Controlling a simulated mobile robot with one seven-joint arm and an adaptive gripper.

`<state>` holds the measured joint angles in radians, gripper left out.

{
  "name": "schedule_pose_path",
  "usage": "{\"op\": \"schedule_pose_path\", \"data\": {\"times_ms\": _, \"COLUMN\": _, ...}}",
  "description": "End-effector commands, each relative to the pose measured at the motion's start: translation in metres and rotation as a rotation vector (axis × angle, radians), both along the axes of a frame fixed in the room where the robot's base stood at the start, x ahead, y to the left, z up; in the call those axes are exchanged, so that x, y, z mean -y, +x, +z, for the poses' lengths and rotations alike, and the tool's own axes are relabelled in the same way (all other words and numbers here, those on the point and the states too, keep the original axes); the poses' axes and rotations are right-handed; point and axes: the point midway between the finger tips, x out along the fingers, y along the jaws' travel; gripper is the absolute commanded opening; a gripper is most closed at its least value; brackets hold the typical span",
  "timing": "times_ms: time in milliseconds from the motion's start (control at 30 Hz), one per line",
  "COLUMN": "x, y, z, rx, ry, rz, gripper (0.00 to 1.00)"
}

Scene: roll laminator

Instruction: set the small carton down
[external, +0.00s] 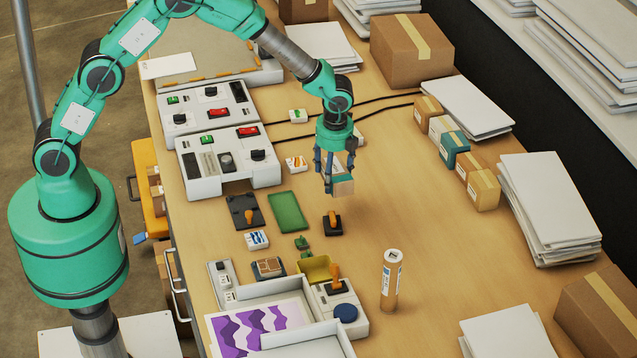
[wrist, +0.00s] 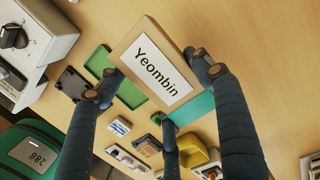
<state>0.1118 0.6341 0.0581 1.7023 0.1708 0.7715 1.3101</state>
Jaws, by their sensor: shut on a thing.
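The small carton (external: 343,188) is tan-brown and sits between the fingers of my gripper (external: 335,176), above the wooden table. In the wrist view the carton (wrist: 152,66) shows a white label reading "Yeombin", and it is tilted in the picture. My gripper's dark fingers (wrist: 150,82) close on it from the sides, with another finger below it in the picture. The carton appears clear of the table. Part of it is hidden by the fingers in the external view.
Several small cartons (external: 455,146) stand in a row at the right. A dark stamp (external: 333,223) with an orange handle and a green pad (external: 287,212) lie just below the gripper in the picture. A cardboard tube (external: 391,281) stands nearer. The table's centre right is clear.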

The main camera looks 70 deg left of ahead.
Motion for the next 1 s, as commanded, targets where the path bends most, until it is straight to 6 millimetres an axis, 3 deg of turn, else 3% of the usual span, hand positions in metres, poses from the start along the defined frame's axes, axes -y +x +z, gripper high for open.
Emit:
{"op": "schedule_pose_path", "data": {"times_ms": 300, "x": 0.105, "y": 0.002, "z": 0.004, "rx": 0.001, "ry": 0.000, "rz": -0.267, "gripper": 0.27}}
{"op": "schedule_pose_path", "data": {"times_ms": 567, "x": 0.162, "y": -0.002, "z": 0.003, "rx": 0.003, "ry": -0.001, "rz": -0.412, "gripper": 0.27}}
{"op": "schedule_pose_path", "data": {"times_ms": 800, "x": 0.163, "y": -0.003, "z": -0.032, "rx": 0.001, "ry": -0.001, "rz": -0.419, "gripper": 0.27}}
{"op": "schedule_pose_path", "data": {"times_ms": 1000, "x": 0.163, "y": -0.002, "z": -0.047, "rx": 0.002, "ry": -0.001, "rz": -0.419, "gripper": 0.27}}
